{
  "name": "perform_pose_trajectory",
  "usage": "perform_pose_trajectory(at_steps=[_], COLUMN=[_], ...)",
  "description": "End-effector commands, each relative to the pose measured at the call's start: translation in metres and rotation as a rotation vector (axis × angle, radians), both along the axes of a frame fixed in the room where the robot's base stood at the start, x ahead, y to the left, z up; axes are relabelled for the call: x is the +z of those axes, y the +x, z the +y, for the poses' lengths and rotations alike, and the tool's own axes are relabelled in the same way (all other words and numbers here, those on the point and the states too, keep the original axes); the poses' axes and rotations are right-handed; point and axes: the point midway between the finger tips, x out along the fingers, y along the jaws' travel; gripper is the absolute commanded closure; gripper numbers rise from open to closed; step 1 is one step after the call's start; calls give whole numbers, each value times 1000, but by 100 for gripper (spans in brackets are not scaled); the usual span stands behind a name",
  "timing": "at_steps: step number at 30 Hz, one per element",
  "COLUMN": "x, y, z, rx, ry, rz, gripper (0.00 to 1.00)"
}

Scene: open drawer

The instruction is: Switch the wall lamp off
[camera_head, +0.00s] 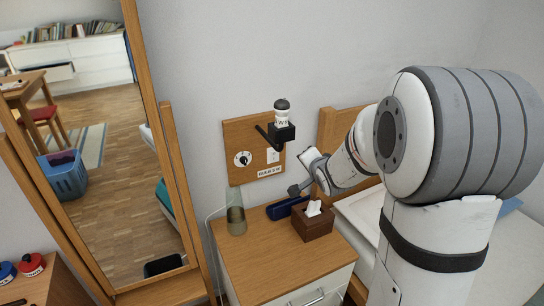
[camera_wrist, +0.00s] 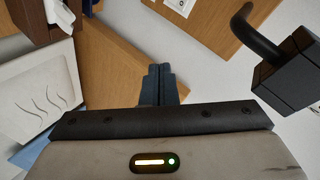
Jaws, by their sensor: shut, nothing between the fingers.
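The wall lamp (camera_head: 282,122), with a black block and arm and a white-and-black top, is mounted on a wooden wall board (camera_head: 236,133). The board carries a round black-and-white dial (camera_head: 243,159) and a small white switch plate (camera_head: 272,156). My gripper (camera_head: 294,190) is below and right of the board, above the bedside cabinet, apart from the switch plate. In the wrist view its dark fingers (camera_wrist: 160,83) are together and empty. The lamp's black block (camera_wrist: 290,75) shows at right there, and the white plate (camera_wrist: 181,5) is cut by the top edge.
A bedside cabinet (camera_head: 250,275) holds a brown tissue box (camera_head: 314,228), a dark blue case (camera_head: 280,210) and a greenish glass vessel (camera_head: 236,220). A wooden headboard (camera_head: 326,130) stands right of the board. A tall wood-framed mirror (camera_head: 160,130) stands left.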

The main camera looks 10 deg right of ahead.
Motion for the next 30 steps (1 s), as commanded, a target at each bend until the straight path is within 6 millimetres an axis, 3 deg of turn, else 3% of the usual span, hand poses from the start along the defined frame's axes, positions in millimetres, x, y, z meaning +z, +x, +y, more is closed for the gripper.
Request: perform_pose_trajectory(at_steps=[1, 4, 8, 13, 24, 30], x=[-32, -55, -74, -80, -79, -84], y=[16, 38, 52, 57, 59, 80], z=[1, 7, 13, 18, 20, 28], rx=[3, 25, 59, 83, 86, 87], ry=[97, 290, 478, 587, 595, 594], rz=[-43, -122, -170, -191, -193, -193], gripper=[100, 100, 100, 100, 100, 100])
